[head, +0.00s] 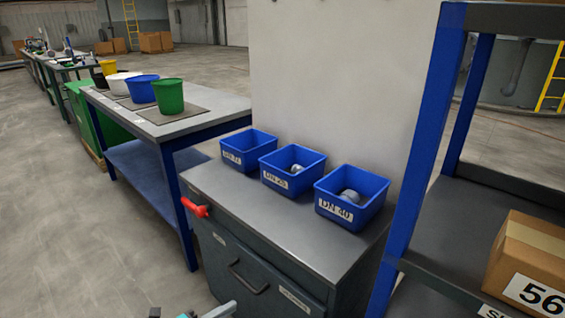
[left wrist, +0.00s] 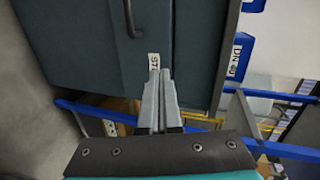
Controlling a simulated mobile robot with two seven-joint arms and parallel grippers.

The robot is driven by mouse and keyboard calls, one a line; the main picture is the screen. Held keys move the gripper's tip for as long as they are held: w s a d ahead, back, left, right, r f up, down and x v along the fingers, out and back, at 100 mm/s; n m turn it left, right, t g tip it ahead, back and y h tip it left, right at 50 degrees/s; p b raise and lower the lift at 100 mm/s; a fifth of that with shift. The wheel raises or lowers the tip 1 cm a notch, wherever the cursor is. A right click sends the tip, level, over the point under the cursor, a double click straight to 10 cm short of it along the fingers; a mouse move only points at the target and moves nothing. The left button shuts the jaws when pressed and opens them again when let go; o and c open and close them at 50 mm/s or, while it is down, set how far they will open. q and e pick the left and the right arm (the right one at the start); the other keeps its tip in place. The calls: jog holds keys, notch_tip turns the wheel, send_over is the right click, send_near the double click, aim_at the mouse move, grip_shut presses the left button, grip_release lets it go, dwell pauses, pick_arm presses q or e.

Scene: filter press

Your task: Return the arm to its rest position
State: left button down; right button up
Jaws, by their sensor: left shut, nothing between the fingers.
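My left gripper (head: 221,310) just enters the bottom edge of the head view, low in front of the grey cabinet. Only a small grey part of it shows there. In the left wrist view its two grey fingers (left wrist: 160,78) lie side by side, shut with nothing between them. They point toward the cabinet front (left wrist: 85,45), which has a dark handle (left wrist: 131,20). I cannot tell the exact gap to the cabinet. My right gripper is not in view.
Three blue bins (head: 246,151) stand on the cabinet top (head: 262,220); two visibly hold grey parts. A red handle (head: 196,208) sticks out at the cabinet's left. A blue-framed shelf (head: 425,130) with a cardboard box (head: 528,265) stands right. Floor (head: 60,230) is clear at left.

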pick_arm(q)
jog(key=s+a+f+n+g+y+p, duration=0.1)
jog(key=s+a+f+n+y+p, duration=0.6)
jog(key=s+f+n, duration=0.6)
jog(key=s+f+n+g+y+p, duration=0.1)
jog(key=s+f+n+g, duration=0.1)
jog(key=s, duration=0.6)
jog(key=s+f+n+g, duration=0.2)
jog(key=s+n+g, duration=0.1)
jog(key=s, duration=0.4)
jog(key=s+a+f+n+g+y+p, duration=0.1)
jog(key=s+f+n+g, duration=0.1)
jog(key=s+n, duration=0.3)
jog(key=s+g, duration=0.1)
jog(key=s, duration=0.2)
jog(key=shift+s+f+y+p, duration=0.25)
jog(key=shift+s+y+p, duration=0.05)
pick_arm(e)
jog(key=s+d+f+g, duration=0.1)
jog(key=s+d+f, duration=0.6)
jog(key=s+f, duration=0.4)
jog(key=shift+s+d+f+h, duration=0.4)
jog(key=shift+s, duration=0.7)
pick_arm(q)
jog(key=c, duration=1.6)
grip_release()
jog(key=shift+a, duration=0.1)
